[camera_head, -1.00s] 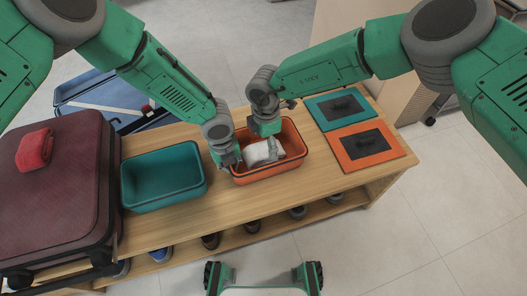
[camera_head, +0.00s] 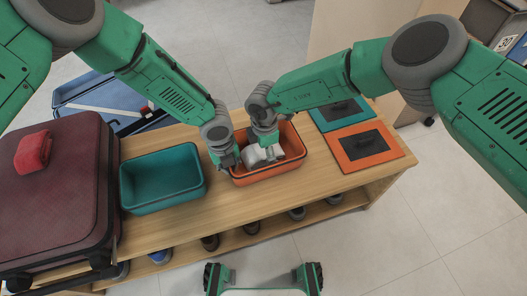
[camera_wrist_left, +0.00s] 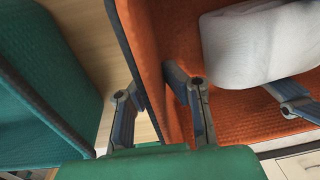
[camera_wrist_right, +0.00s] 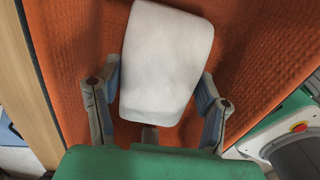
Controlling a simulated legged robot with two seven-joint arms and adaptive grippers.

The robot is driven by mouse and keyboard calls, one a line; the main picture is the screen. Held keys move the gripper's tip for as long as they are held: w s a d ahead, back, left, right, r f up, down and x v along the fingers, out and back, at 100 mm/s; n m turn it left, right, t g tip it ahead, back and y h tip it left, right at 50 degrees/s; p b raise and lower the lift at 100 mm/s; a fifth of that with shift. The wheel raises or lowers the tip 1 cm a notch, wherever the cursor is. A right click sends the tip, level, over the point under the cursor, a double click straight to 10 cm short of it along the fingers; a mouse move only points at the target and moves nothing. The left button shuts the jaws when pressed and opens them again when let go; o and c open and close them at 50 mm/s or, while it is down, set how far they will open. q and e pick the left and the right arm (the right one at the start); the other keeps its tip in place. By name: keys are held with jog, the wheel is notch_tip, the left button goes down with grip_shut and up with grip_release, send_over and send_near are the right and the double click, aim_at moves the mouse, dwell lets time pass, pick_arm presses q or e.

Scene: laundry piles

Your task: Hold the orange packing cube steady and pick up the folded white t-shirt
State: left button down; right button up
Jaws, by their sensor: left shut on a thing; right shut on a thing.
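The orange packing cube (camera_head: 292,170) is open on the wooden bench, and it fills much of the left wrist view (camera_wrist_left: 235,118). The folded white t-shirt (camera_head: 255,155) lies inside it, and shows as a rounded bundle in the right wrist view (camera_wrist_right: 165,62). My left gripper (camera_head: 231,164) is shut on the cube's left wall, one finger outside and one inside (camera_wrist_left: 155,95). My right gripper (camera_wrist_right: 158,92) reaches down into the cube with its fingers on both sides of the t-shirt, shut on it. The fingertips are partly hidden in the head view.
A teal packing cube (camera_head: 162,180), open and empty, stands left of the orange one. A dark red suitcase (camera_head: 60,205) is at the far left. Teal (camera_head: 343,112) and orange (camera_head: 366,146) panels lie to the right. Shoes sit on the shelf below.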

notch_tip(320, 180, up, 10)
pick_arm(q)
jog(key=c, duration=1.6)
grip_release()
jog(key=shift+r, duration=0.1)
notch_tip(320, 180, up, 12)
jog(key=shift+a, duration=0.3)
jog(key=shift+s+f, duration=0.1)
jog(key=shift+f, duration=0.1)
